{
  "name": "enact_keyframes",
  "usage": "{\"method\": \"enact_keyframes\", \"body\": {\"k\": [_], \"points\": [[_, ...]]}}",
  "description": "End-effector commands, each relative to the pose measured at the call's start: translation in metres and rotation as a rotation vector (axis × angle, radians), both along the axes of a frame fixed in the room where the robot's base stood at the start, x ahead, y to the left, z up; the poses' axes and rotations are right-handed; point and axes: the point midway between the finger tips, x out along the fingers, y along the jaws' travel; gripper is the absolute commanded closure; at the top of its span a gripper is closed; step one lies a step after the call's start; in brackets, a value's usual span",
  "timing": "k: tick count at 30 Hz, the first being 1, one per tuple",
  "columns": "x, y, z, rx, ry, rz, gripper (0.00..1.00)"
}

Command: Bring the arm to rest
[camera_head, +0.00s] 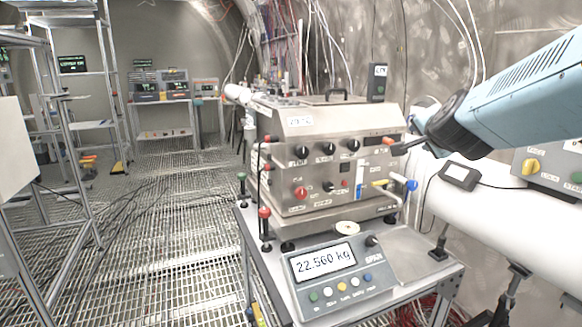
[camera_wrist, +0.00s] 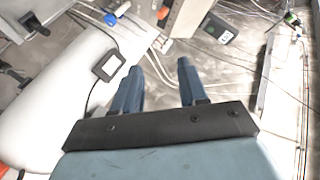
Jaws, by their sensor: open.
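My arm (camera_head: 525,92), pale blue with a dark wrist, reaches in from the right edge in the head view. My gripper (camera_head: 412,128) is at its left end, by the upper right side of a steel instrument box (camera_head: 325,150). In the wrist view, the two blue fingers of my gripper (camera_wrist: 158,76) stand apart with nothing between them. Whether a finger touches the box cannot be told.
A thick white pipe (camera_head: 505,225) runs below my arm, with a small black-framed device (camera_head: 459,175) on it. A scale display (camera_head: 333,272) reading 22.560 kg sits on the bench. Metal racks (camera_head: 75,130) stand left. The grated floor (camera_head: 165,230) has open room.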

Motion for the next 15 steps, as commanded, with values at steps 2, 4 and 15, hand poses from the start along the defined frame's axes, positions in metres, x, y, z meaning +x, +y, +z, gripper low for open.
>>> {"method": "enact_keyframes", "body": {"k": [2,4,15], "points": [[-0.019,0.024,-0.009,-0.078,0.087,0.123,0.57],[-0.037,0.041,-0.02,-0.154,0.169,0.226,0.57],[-0.158,0.07,-0.081,-0.547,0.615,0.663,0.57]]}}
